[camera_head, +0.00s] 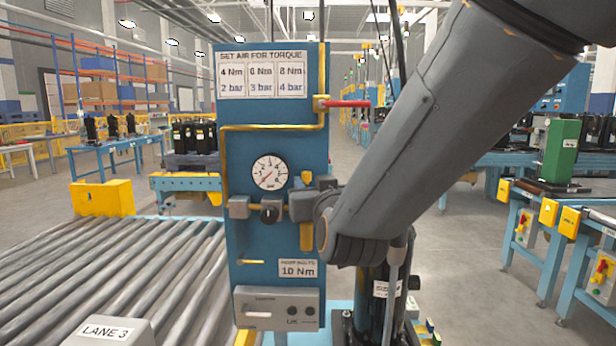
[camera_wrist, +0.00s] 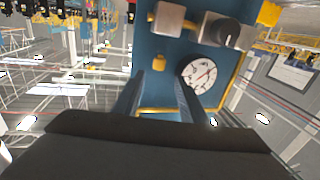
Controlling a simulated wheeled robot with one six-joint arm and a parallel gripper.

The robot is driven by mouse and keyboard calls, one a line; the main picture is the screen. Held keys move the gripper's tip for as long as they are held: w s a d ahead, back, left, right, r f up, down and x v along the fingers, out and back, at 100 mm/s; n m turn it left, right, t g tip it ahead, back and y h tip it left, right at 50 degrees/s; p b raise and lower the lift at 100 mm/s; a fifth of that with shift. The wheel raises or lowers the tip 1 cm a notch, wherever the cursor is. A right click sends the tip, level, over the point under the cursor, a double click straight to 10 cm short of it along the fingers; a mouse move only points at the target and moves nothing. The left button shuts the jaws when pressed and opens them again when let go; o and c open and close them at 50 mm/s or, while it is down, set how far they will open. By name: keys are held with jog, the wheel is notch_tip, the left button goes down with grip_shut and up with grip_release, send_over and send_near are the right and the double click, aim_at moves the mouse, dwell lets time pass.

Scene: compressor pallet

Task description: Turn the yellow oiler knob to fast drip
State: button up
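The small yellow oiler knob (camera_head: 306,178) sits on the blue panel (camera_head: 240,110), right of the round gauge (camera_head: 270,172), partly crowded by my wrist in the head view. In the wrist view, which is turned over, the yellow knob (camera_wrist: 160,62) shows beside the gauge (camera_wrist: 198,75) and near a grey block (camera_wrist: 165,20). My gripper (camera_wrist: 157,85) is open and faces the panel. The knob appears between and beyond its two fingertips, and nothing is held. I cannot tell the exact gap or any drip mark.
A black knob (camera_head: 271,213) and grey fittings sit below the gauge. A red valve handle (camera_head: 345,103) juts out above, beside a yellow pipe. A grey box (camera_head: 277,307) is at the panel's foot. A roller conveyor (camera_head: 110,275) lies left; blue benches stand right.

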aim_at(309, 175)
jog(key=w, duration=0.4)
jog(key=w+a, duration=0.1)
jog(key=w, duration=0.1)
jog(key=shift+w+p, duration=0.2)
jog(key=shift+p, duration=0.2)
jog(key=shift+c, duration=0.5)
grip_shut()
jog(key=y+b, duration=0.1)
jog(key=n+y+b, duration=0.1)
jog(key=shift+w+d+b, duration=0.1)
jog(key=shift+d+b, duration=0.2)
jog(key=shift+d+r+n+g+y+b, duration=0.1)
jog(key=shift+n+g+y+b, duration=0.55)
jog(key=shift+n+y, duration=0.5)
jog(key=shift+o, duration=0.5)
grip_release()
